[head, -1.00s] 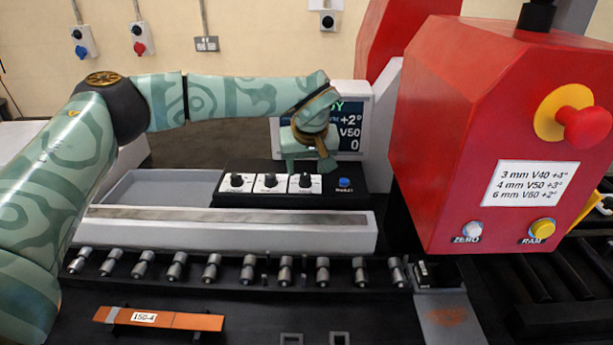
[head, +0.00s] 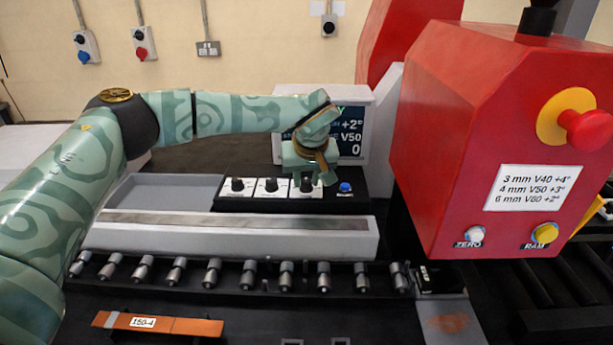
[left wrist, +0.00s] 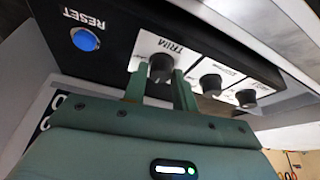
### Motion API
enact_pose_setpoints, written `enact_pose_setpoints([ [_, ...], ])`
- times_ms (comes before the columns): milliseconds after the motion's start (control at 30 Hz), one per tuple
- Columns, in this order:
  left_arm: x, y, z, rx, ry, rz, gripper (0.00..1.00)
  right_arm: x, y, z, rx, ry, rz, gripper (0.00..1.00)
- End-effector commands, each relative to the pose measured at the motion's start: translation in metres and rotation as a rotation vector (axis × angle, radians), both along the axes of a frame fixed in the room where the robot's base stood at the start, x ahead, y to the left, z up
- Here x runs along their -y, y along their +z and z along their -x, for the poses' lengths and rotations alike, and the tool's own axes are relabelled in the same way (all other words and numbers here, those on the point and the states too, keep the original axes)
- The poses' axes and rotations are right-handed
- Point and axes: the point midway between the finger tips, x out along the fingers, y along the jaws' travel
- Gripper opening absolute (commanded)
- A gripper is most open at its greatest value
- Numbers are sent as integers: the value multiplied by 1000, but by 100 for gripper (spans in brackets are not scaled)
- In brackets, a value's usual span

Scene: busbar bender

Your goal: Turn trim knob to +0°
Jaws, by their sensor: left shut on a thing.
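The trim knob (left wrist: 161,67) is a dark knob on a white plate marked TRIM in the left wrist view. In the head view it is the rightmost of three knobs (head: 306,186) on the black control box. My left gripper (left wrist: 160,80) is shut on the trim knob, one finger on each side. In the head view the left gripper (head: 308,174) is above that knob and partly covers it. The display (head: 350,128) behind shows +2°, V50 and 0, partly hidden by my arm. My right gripper is not in view.
A blue RESET button (left wrist: 85,39) is beside the trim knob. Two more knobs (head: 270,185) are to the left. The red machine head (head: 500,130) with ZERO and RAM buttons stands at the right. An orange bar (head: 158,323) marked 150-4 lies in front.

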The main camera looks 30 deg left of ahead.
Motion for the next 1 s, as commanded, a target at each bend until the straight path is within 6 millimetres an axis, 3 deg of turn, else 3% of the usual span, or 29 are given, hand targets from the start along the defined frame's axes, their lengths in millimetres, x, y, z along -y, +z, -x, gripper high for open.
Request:
enact_pose_setpoints([
  [267,1,6,0,-1,125,-2,5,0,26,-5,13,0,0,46],
  [600,2,5,-2,1,430,-3,5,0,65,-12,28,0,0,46],
  [1000,3,0,-5,3,812,-2,5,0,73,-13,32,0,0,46],
])
